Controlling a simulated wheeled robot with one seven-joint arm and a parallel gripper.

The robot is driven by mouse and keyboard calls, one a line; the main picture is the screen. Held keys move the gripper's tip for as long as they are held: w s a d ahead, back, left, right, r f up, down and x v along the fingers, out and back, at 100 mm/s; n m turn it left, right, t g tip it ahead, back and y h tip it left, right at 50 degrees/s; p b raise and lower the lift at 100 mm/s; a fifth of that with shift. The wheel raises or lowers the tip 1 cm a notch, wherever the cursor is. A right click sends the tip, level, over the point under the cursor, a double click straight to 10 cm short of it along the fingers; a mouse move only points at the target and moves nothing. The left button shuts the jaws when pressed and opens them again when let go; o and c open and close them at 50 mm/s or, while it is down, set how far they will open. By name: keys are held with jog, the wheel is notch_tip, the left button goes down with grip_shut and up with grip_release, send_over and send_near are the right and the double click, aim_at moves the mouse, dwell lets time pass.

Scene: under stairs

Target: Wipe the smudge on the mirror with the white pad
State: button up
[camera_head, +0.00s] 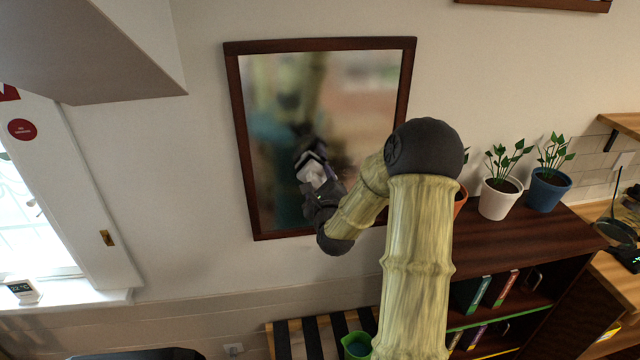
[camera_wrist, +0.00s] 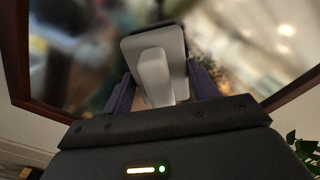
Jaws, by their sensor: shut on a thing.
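The mirror (camera_head: 360,110) hangs on the wall in a dark wooden frame, and its surface fills the top of the wrist view (camera_wrist: 240,50). It shows a blurred reflection of my arm. My gripper (camera_head: 316,182) is in front of the mirror's lower middle, shut on the white pad (camera_wrist: 155,65). The pad stands out beyond the fingers, facing the glass. A small part of the pad also shows in the head view (camera_head: 312,172). I cannot tell whether the pad touches the glass. I cannot make out a distinct smudge; my arm hides the mirror's lower right.
A dark bookshelf (camera_head: 520,240) stands at the right, with a white pot (camera_head: 499,200) and a blue pot (camera_head: 547,192) holding plants on top. A slatted bench (camera_head: 300,338) with a green container (camera_head: 357,345) is below. A sloped stair underside (camera_head: 90,50) hangs at the upper left.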

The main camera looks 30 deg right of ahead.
aim_at(346, 170)
jog(key=shift+w+d, duration=0.15)
jog(key=shift+w, duration=0.35)
jog(key=d, duration=0.2)
jog(key=s+d, duration=0.1)
jog(key=shift+s+d, duration=0.2)
jog(key=shift+d, duration=0.2)
dwell(0.3)
jog(key=shift+s+d, duration=0.2)
jog(key=shift+d, duration=0.8)
jog(key=shift+s+d, duration=0.2)
jog(key=shift+d, duration=0.75)
jog(key=shift+d, duration=0.1)
jog(key=d, duration=0.2)
jog(key=s+d, duration=0.1)
jog(key=shift+s+d, duration=0.1)
jog(key=shift+d, duration=0.25)
